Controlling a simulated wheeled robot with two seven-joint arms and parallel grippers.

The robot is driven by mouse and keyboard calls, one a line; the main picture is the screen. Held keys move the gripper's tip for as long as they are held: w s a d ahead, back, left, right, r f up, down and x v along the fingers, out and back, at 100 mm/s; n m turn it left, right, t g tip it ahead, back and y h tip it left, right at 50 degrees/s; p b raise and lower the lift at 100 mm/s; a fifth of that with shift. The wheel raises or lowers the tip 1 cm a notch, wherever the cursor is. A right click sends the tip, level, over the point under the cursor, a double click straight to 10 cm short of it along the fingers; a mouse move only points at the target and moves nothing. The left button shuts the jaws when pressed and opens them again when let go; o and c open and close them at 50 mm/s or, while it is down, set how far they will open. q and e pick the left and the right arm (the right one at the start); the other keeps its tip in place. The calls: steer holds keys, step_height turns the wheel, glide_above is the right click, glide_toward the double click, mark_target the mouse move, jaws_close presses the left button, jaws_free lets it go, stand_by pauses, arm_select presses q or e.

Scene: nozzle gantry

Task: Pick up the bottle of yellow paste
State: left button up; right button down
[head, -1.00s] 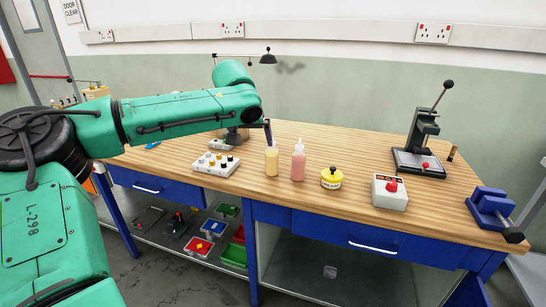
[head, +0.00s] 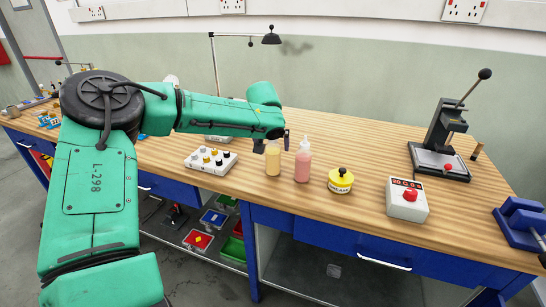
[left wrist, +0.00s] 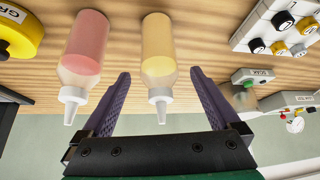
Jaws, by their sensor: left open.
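The bottle of yellow paste (head: 272,160) stands upright on the wooden bench. It has a pale nozzle cap, partly hidden by my gripper in the head view. A bottle of pink paste (head: 303,163) stands just to its right. My left gripper (head: 273,143) is open at the yellow bottle's upper part. In the left wrist view the scene is upside down. There the yellow bottle (left wrist: 158,45) lies between the two spread purple fingers (left wrist: 160,75), with a gap on each side. The pink bottle (left wrist: 84,48) is outside the left-hand finger, close to it.
A white knob box (head: 211,160) is left of the bottles. A yellow round tin (head: 341,180) and a white box with a red button (head: 407,198) are to the right. A press (head: 440,150) and blue vise (head: 522,225) stand further right. A lamp (head: 271,37) stands behind.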

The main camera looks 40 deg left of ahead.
arm_select(q)
steer(key=shift+x, duration=1.45)
jaws_close()
steer(key=shift+r, duration=0.15)
